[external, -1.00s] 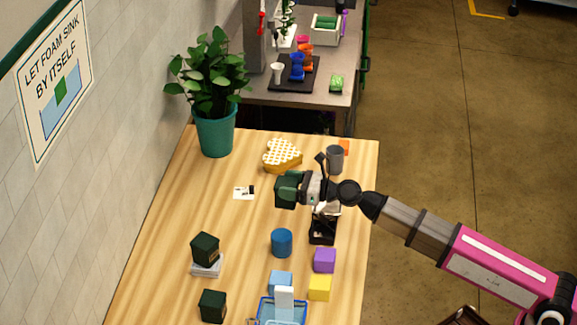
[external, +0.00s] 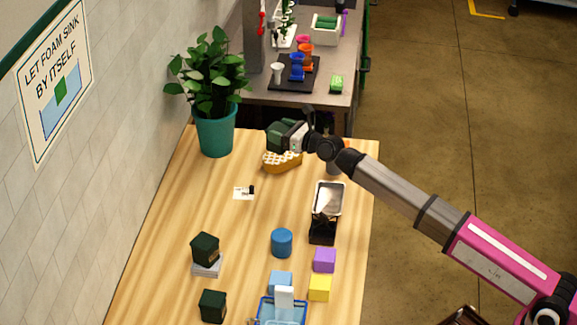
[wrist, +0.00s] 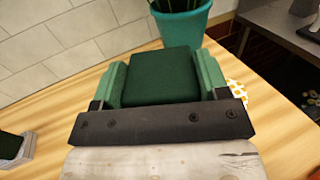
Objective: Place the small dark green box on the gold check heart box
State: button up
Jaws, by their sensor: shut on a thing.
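My gripper (external: 281,139) is shut on the small dark green box (wrist: 162,76), with one green finger on each side of it in the wrist view. In the external view the gripper and box are above the gold check heart box (external: 283,166) and hide its far part. The heart box has a checked gold and white top and gold sides, and sits on the far part of the wooden table. In the wrist view only a bit of its checked top (wrist: 237,91) shows, right of the gripper. I cannot tell the exact height gap.
A potted plant (external: 215,130) stands at the table's far left. Two other dark green boxes (external: 205,248) (external: 212,306) are at the near left, one on a grey stack. A grey cup is partly hidden behind my arm.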

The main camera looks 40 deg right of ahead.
jog(key=shift+w+d+f, duration=0.9)
jog(key=shift+w+f, duration=0.05)
jog(key=shift+f, duration=0.5)
jog(key=shift+w+d+f, duration=0.95)
jog(key=shift+f, duration=0.55)
jog(key=shift+w+d+f, duration=0.9)
jog(key=shift+w+f, duration=0.05)
jog(key=shift+f, duration=0.5)
jog(key=o, duration=1)
jog(key=shift+f, duration=0.15)
jog(key=shift+c, duration=0.2)
jog(key=shift+s, duration=0.2)
jog(key=v, duration=1.1)
jog(key=shift+s+d, duration=0.15)
jog(key=shift+s, duration=0.15)
